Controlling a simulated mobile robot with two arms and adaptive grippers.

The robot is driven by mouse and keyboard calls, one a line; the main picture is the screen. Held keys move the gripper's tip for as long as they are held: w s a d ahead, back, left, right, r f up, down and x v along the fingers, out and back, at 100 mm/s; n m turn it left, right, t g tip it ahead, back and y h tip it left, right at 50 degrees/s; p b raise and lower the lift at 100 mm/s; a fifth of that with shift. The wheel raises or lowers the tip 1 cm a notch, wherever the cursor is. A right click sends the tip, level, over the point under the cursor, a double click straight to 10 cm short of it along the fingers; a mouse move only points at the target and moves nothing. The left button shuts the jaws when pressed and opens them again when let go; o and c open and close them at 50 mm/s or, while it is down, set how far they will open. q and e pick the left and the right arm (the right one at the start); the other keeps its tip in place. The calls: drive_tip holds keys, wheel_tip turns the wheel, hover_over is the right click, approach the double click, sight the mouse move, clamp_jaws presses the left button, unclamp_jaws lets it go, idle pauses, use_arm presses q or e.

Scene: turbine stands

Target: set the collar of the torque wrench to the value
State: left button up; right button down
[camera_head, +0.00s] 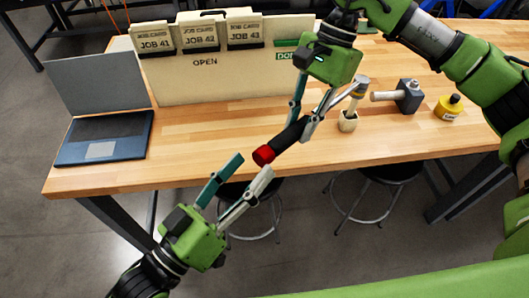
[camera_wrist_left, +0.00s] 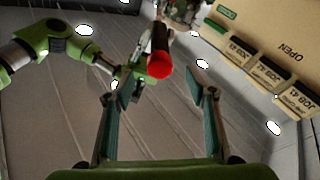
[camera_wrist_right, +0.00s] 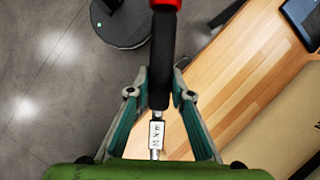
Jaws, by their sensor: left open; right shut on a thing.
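The torque wrench (camera_head: 291,133) has a black grip and a red collar (camera_head: 263,155) at its near end. My right gripper (camera_head: 300,121) is shut on the black grip and holds the wrench tilted above the table's front edge, red end toward my left gripper. In the right wrist view the grip (camera_wrist_right: 160,65) runs between the fingers, with a small white marked label (camera_wrist_right: 156,134) on the shaft. My left gripper (camera_head: 253,166) is open just short of the red collar. In the left wrist view the collar (camera_wrist_left: 159,65) lies between the spread fingertips, apparently untouched. No set value is readable.
Stools (camera_head: 391,172) stand below the front edge.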

use_arm(q)
drive_tip(key=shift+s+a+r, duration=0.15)
drive_tip(key=shift+s+a, duration=0.95)
drive_tip(key=shift+a, duration=0.2)
